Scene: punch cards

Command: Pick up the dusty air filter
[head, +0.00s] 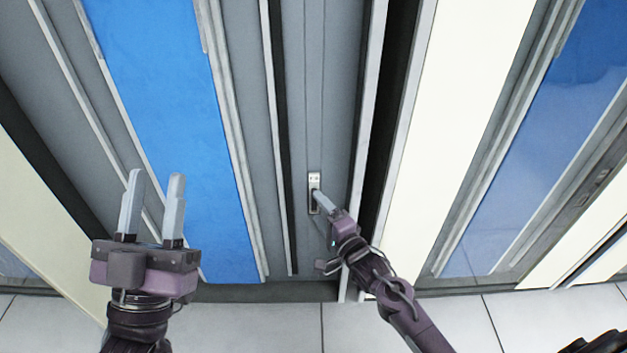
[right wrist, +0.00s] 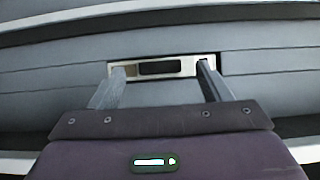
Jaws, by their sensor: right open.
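No dusty air filter is visible in either view. My left gripper (head: 152,205) is open and empty, with its two fingers pointing up in front of a blue panel. My right gripper (head: 317,200) is at a small metal latch plate (head: 314,178) on a tall grey cabinet door. In the right wrist view, my right gripper (right wrist: 160,85) is open, with one finger near each end of the latch plate (right wrist: 190,67). The plate has a dark recess in its middle. I cannot tell whether the fingertips touch it.
The grey door (head: 335,90) stands between a blue panel (head: 165,90) and a cream panel (head: 455,110). A dark gap (head: 398,90) runs along the door's right side. Another blue panel (head: 540,140) is at the right. Pale floor tiles (head: 270,325) lie in front.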

